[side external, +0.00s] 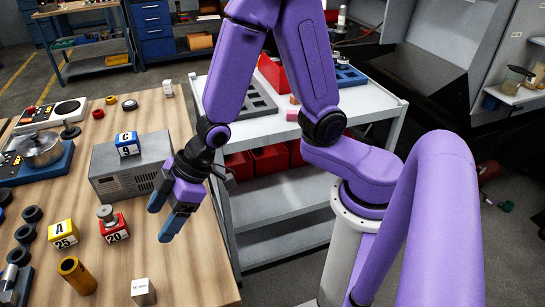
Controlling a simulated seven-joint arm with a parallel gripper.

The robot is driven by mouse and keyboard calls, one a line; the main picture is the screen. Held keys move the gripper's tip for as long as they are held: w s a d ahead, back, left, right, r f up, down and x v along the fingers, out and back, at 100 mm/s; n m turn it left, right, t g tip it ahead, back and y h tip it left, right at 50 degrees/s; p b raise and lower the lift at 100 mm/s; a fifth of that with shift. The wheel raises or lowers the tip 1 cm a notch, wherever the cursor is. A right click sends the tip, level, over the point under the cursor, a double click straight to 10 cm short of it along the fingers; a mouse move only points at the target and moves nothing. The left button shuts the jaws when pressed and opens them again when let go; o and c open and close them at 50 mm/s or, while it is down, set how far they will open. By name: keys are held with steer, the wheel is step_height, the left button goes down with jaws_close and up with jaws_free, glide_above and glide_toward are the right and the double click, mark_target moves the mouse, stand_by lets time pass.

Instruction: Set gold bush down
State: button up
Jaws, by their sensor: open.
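Behind are a yellow block marked A (63,234), a red block with a metal knob (114,228) and a grey box (132,165) carrying a blue block (127,144). Black rings (26,234) line the left.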

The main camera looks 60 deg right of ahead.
steer(key=s+d+r+g+h, duration=0.2)
steer(key=s+d+r+h, duration=0.1)
steer(key=s+d, duration=0.6)
steer(key=s+d+r+n+g+h, duration=0.1)
steer(key=s+d+r+g+h, duration=0.1)
steer(key=s+d, duration=0.7)
steer(key=shift+s+r+h, duration=0.35)
steer(key=shift+r+h, duration=0.05)
steer(key=shift+r, duration=0.5)
